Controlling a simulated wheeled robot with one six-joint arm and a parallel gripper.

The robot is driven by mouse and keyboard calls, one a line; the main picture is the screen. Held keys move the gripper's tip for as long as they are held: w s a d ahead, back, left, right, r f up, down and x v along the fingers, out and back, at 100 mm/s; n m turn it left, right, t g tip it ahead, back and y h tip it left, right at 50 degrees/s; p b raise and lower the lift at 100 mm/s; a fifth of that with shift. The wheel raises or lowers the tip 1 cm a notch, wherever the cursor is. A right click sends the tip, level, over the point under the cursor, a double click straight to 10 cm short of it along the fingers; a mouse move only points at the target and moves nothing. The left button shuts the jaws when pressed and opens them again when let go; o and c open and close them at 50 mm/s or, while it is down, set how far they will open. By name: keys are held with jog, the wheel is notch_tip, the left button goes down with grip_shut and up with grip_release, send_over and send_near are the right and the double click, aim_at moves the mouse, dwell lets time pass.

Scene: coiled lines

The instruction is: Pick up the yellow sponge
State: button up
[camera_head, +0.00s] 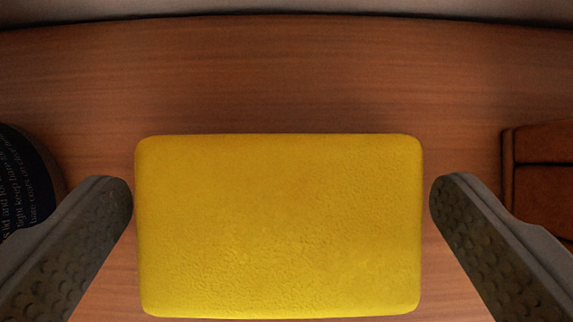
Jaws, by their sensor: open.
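The yellow sponge (279,227) is a rounded rectangular block in the lower middle of the head camera view, with its long side running left to right. My gripper (281,196) is open, with one finger on each side of the sponge. The left fingertip is very close to the sponge's left edge; I cannot tell whether it touches. A narrow strip of wood shows between the right fingertip and the sponge's right edge.
The sponge is over a brown wooden surface (280,75), which is clear behind it. A dark round object with pale print (22,180) is at the left edge. A reddish-brown object (545,165) is at the right edge, beside my right finger.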

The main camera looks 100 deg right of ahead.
aim_at(279, 245)
jog(key=shift+w+f, duration=0.3)
jog(key=shift+f, duration=0.15)
jog(key=shift+c, duration=0.4)
jog(key=c, duration=0.8)
jog(key=shift+r, duration=0.1)
jog(key=shift+s+r, duration=0.15)
jog(key=shift+r, duration=0.1)
notch_tip(279, 245, up, 7)
jog(key=shift+f, duration=0.2)
jog(key=s, duration=1.9)
jog(key=shift+s+f, duration=0.15)
jog(key=shift+s, duration=0.25)
